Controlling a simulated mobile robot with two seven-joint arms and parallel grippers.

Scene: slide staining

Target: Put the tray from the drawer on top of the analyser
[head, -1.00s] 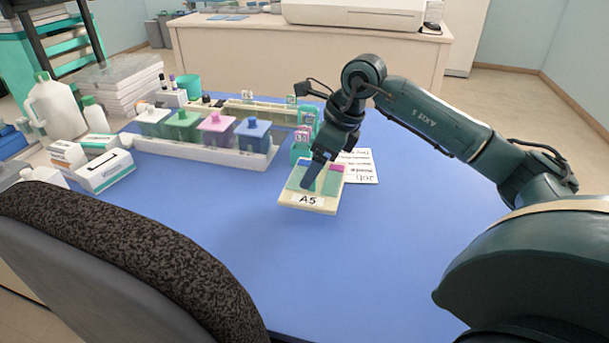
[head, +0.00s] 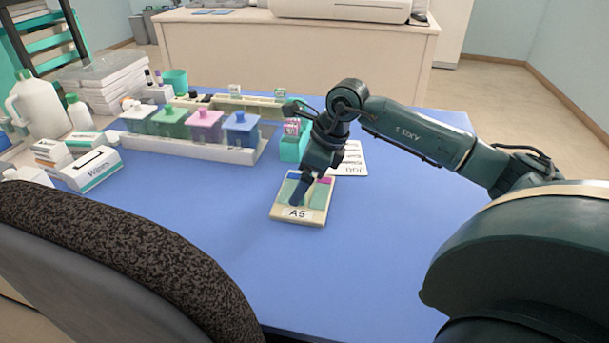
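A small cream tray labelled A5 (head: 290,219) with green and magenta pieces in it is at the middle of the blue table. It looks level and low over the surface; whether it touches the table is unclear. My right gripper (head: 298,196) reaches down onto the tray from above and appears shut on it, though its fingertips are partly hidden. A white machine (head: 345,9), seemingly the analyser, stands on the counter at the back, its top cut off by the frame. No drawer is visible. My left gripper is out of view.
A white rack with coloured-lid staining jars (head: 205,118) stands behind left. A teal holder (head: 293,146) and a printed card (head: 350,160) lie just behind the tray. Boxes (head: 90,169) and bottles are at left. A dark chair back (head: 120,260) blocks the front left. The blue table (head: 390,230) is clear at right.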

